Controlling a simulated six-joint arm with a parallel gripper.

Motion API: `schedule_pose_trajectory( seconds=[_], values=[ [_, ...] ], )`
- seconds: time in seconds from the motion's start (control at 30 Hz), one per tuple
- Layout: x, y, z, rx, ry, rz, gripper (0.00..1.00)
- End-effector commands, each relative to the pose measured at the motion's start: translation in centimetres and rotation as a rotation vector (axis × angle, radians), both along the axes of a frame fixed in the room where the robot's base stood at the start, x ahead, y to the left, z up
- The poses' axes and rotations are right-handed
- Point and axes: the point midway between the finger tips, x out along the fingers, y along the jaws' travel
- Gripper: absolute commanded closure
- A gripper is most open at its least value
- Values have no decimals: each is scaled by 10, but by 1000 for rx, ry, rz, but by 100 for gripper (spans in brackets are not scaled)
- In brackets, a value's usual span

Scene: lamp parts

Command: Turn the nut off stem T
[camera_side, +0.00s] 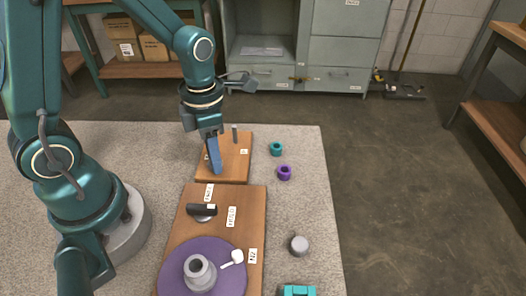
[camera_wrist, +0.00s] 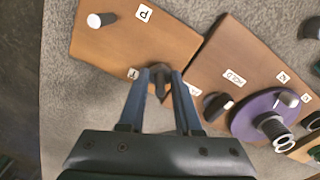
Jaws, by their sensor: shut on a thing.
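My gripper (camera_side: 215,170) points down at the near-left part of a small wooden board (camera_side: 236,165). In the wrist view, its blue fingers (camera_wrist: 162,78) are closed around a dark grey piece (camera_wrist: 159,70) beside the label T (camera_wrist: 133,73). This piece is at stem T and appears to be the nut. The fingers hide most of it, so I cannot tell nut from stem clearly or see how far on the nut sits. The other stem, P (camera_wrist: 101,20), stands bare beside its label (camera_wrist: 144,13); it also shows in the side view (camera_side: 235,134).
A teal ring (camera_side: 276,148) and a purple ring (camera_side: 284,172) lie right of the board. A larger board (camera_side: 256,205) nearer the camera carries a black cylinder (camera_side: 202,210) and a purple disc (camera_side: 175,272). A grey knob (camera_side: 299,244) lies to its right. The mat's right side is mostly clear.

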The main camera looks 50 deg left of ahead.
Motion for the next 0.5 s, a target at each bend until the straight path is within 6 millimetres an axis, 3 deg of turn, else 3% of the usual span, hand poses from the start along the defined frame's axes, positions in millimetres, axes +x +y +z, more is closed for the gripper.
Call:
schedule_pose_trajectory(
  seconds=[0.03,0.07,0.1,0.13,0.5],
  values=[
    [1,0,0,-1,-5,47,100],
    [1,0,0,-1,-5,41,79],
    [1,0,0,0,-4,39,94],
    [1,0,0,0,-4,38,100],
    [1,0,2,0,-4,36,100]
  ],
)
